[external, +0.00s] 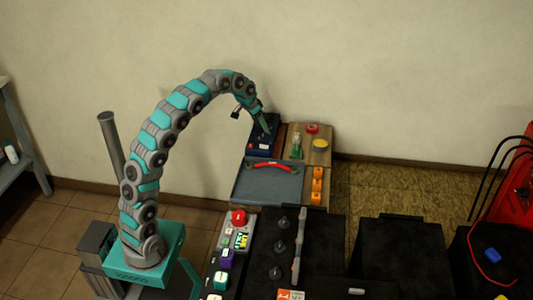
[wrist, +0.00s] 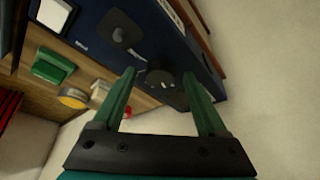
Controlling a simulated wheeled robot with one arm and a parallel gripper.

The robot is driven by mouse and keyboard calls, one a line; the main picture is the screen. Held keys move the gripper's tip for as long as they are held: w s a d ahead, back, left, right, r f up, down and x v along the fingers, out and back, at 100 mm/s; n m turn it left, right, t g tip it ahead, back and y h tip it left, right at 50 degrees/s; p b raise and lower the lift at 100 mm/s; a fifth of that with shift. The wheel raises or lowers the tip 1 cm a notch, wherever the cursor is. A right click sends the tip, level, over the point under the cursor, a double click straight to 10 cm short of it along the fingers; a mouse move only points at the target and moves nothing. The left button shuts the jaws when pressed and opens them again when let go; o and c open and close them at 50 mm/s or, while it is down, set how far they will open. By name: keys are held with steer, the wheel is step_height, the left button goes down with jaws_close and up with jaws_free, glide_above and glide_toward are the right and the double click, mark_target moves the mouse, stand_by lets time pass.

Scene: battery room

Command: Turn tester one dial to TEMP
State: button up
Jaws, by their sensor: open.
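A dark blue tester box (external: 262,147) stands against the wall at the back of the bench. It also fills the top of the wrist view (wrist: 92,22), with a black round dial (wrist: 160,74) and another dark knob (wrist: 119,34) on its face. My gripper (external: 264,127) reaches down to the box from above. In the wrist view my gripper (wrist: 159,80) is open, its green fingers on either side of the round dial. I cannot tell whether they touch it. The dial's markings and pointer position are not readable.
A grey tray (external: 266,187) with a red handle lies in front. The wall is close behind.

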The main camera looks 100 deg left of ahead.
steer(key=shift+c, duration=0.4)
jaws_close()
